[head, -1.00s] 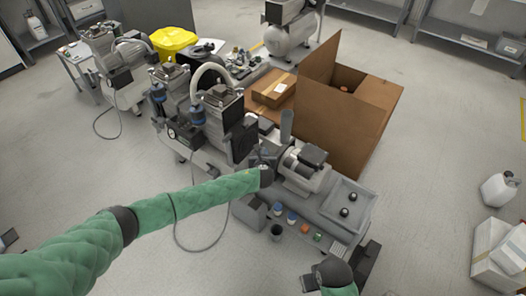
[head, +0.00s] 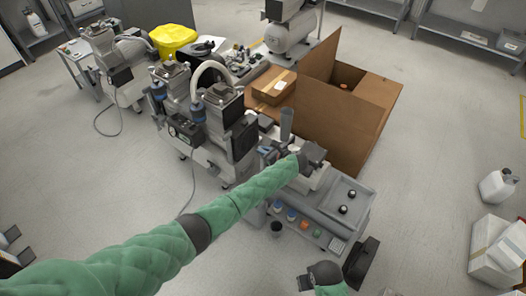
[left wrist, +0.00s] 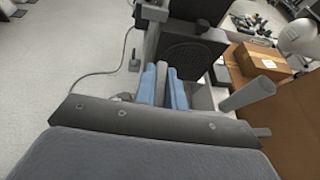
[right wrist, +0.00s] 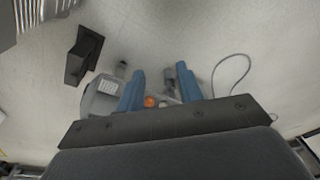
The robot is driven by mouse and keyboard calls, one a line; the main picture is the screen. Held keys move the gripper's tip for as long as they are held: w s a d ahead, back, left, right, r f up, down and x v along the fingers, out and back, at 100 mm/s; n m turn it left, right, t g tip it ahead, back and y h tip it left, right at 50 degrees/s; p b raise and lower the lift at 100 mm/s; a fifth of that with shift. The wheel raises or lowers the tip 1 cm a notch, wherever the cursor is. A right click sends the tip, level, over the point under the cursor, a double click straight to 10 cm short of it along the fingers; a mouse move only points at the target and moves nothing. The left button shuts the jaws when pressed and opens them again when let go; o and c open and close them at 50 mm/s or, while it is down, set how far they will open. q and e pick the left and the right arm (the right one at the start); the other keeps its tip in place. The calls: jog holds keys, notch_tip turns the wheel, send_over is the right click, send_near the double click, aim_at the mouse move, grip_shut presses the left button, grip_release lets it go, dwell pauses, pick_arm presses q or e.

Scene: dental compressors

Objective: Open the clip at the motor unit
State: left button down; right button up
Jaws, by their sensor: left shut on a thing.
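The motor unit (head: 314,179) is a pale grey block on the grey bench, partly hidden by my left wrist. My left gripper (head: 268,151) is beside it, at its left end. In the left wrist view, my left gripper's blue fingers (left wrist: 163,88) are close together on a narrow grey piece (left wrist: 162,72). I cannot tell for certain that this piece is the clip. A grey cylindrical handle (head: 287,123) stands just behind and also shows in the left wrist view (left wrist: 247,95). My right gripper (right wrist: 160,90) is open and empty, its blue fingers wide apart.
A large open cardboard box (head: 345,125) stands behind the bench. A black finned panel (head: 243,139) is close to the left gripper. Coloured knobs (head: 303,224) line the bench front, and a tray (head: 346,196) is at its right.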

pick_arm(q)
jog(key=shift+w+n+g+y, duration=0.1)
jog(key=shift+n+g+y, duration=0.5)
jog(key=shift+n, duration=0.1)
pick_arm(e)
jog(key=shift+r, duration=0.85)
pick_arm(q)
jog(key=shift+r, duration=0.1)
pick_arm(e)
jog(key=shift+s+f, duration=0.15)
pick_arm(q)
jog(key=c, duration=1.5)
grip_release()
jog(key=shift+o, duration=0.2)
